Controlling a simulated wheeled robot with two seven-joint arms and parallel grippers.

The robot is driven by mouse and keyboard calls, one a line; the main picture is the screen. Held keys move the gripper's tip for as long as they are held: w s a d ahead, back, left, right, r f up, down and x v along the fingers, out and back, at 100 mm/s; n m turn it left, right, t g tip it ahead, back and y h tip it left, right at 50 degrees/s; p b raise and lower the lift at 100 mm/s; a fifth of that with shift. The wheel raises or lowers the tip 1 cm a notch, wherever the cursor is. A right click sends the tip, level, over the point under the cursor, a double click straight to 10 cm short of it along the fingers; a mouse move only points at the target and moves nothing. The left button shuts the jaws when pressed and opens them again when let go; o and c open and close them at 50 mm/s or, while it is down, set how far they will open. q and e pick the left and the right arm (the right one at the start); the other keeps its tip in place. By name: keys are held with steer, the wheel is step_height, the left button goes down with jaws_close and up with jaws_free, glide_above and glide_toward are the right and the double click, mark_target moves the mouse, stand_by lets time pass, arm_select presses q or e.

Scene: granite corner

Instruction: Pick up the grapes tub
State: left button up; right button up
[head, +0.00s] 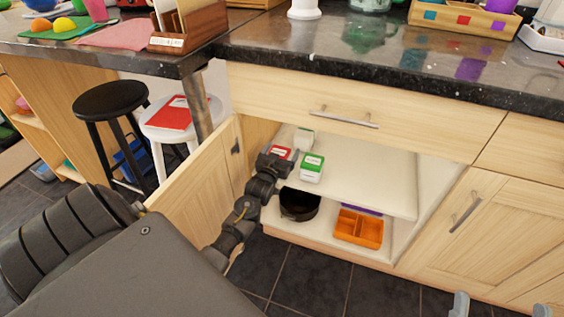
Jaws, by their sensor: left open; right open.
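Several small white tubs stand on the upper shelf of the open cabinet: one with a green lid (312,167), one with a red lid (280,152), and one with a green-marked lid (304,138) behind. Their labels are too small to read, so I cannot tell which is the grapes tub. My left gripper (280,162) is open at the shelf's left side, in front of the red-lidded tub and left of the front green-lidded tub. It partly hides the red-lidded tub. My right gripper (501,306) is open and empty at the bottom right edge, only its fingertips showing.
The cabinet door (195,185) stands open on the left. The lower shelf holds a dark pot (299,205) and an orange divided tray (358,228). A drawer (360,112) and the granite counter (350,65) lie above. The shelf's right part is clear.

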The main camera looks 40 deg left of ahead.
arm_select(q)
steer(key=c, duration=1.1)
steer(key=shift+r, duration=0.15)
steer(key=shift+r, duration=0.2)
step_height(320, 180, up, 6)
steer(key=p, duration=0.2)
steer(key=shift+f+p, duration=0.2)
steer(key=shift+p, duration=0.1)
step_height(320, 180, up, 3)
steer(key=shift+f+p, duration=0.1)
steer(key=shift+p, duration=0.3)
steer(key=shift+r, duration=0.55)
arm_select(e)
step_height(320, 180, down, 8)
steer(key=w+a+g+h, duration=0.1)
steer(key=g+h, duration=0.2)
steer(key=g, duration=0.3)
steer(key=shift+w+r+g, duration=0.2)
steer(key=shift+w+g, duration=0.1)
steer(key=shift+w, duration=0.05)
steer(key=shift+a, duration=0.1)
